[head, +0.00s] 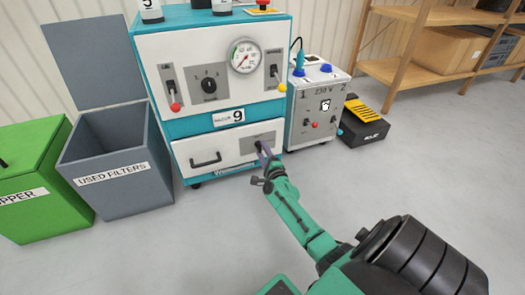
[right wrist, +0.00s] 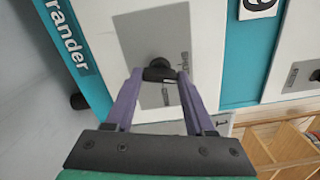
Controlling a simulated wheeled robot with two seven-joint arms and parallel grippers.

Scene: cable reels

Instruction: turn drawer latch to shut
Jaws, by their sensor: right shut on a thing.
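The drawer latch (right wrist: 159,66) is a small dark knob on a grey plate (right wrist: 168,32) on the white drawer front. In the head view the drawer (head: 222,153) is at the bottom of the teal and white machine, and the latch plate (head: 250,143) is at its right end. My right gripper (head: 263,155) reaches the plate from the front and largely hides the latch there. In the right wrist view its two purple fingers (right wrist: 160,74) close on the knob from both sides. The drawer front looks flush with the machine. My left gripper is out of view.
A black drawer handle (head: 206,160) is left of the latch. A grey used-filters bin (head: 117,178) and a green bin (head: 35,185) stand left. The floor in front is clear.

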